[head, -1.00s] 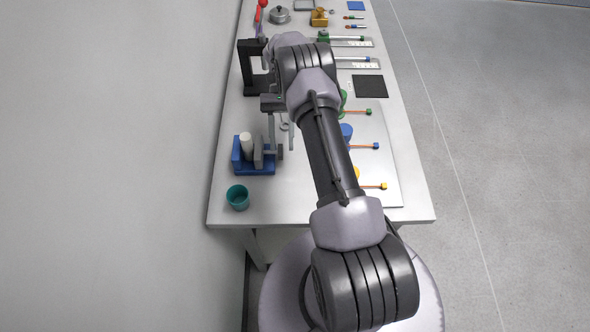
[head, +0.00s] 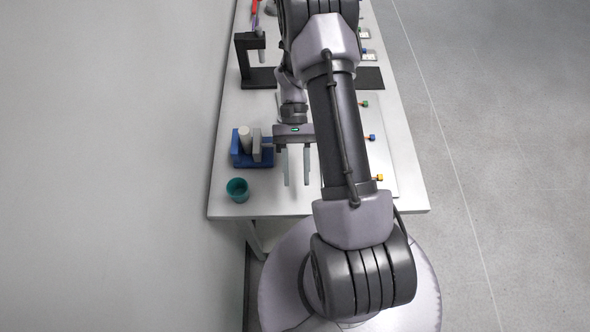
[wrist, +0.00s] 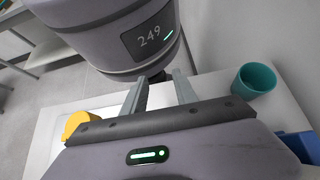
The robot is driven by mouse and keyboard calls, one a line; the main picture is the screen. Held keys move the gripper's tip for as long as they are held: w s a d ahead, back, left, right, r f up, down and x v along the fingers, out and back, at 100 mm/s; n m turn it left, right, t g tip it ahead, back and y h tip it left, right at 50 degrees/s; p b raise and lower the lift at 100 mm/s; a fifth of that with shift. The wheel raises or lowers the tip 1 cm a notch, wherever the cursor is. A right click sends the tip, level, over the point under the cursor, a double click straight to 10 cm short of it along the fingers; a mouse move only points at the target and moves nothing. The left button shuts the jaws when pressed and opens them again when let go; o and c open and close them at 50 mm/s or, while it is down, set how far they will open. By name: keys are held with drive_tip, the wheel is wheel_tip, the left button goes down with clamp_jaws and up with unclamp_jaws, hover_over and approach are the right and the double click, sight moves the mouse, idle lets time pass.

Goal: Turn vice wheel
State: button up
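The blue vice (head: 237,157) stands near the left edge of the table, with a grey jaw (head: 257,146) and a pale upright cylinder (head: 244,138) at it. A grey part of the vice runs right from the jaw toward my gripper. The wheel itself is not clearly visible; my gripper's body covers that area. My gripper (head: 297,184) is just right of the vice, its two fingers apart with nothing between them. In the wrist view my gripper (wrist: 160,78) is also open and empty, and a corner of the vice (wrist: 303,146) shows at the right edge.
A teal cup (head: 237,190) stands in front of the vice; it also shows in the wrist view (wrist: 255,79). A black stand (head: 243,60) is behind the vice. Blue- and yellow-tipped items (head: 379,177) lie to the right. The table's front edge is close to my gripper.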

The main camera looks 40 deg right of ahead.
drive_tip(key=w+d+r+t+h+p, duration=0.3)
drive_tip(key=w+r+t+h+p, duration=0.25)
drive_tip(key=w+r+t, duration=0.55)
drive_tip(key=f+b, duration=0.1)
drive_tip(key=f, duration=0.4)
drive_tip(key=w+f+g+b, duration=0.1)
drive_tip(key=f+b, duration=0.1)
drive_tip(key=f, duration=0.3)
drive_tip(key=w+f+g+b, duration=0.1)
drive_tip(key=f, duration=0.4)
drive_tip(key=shift+f, duration=0.4)
clamp_jaws()
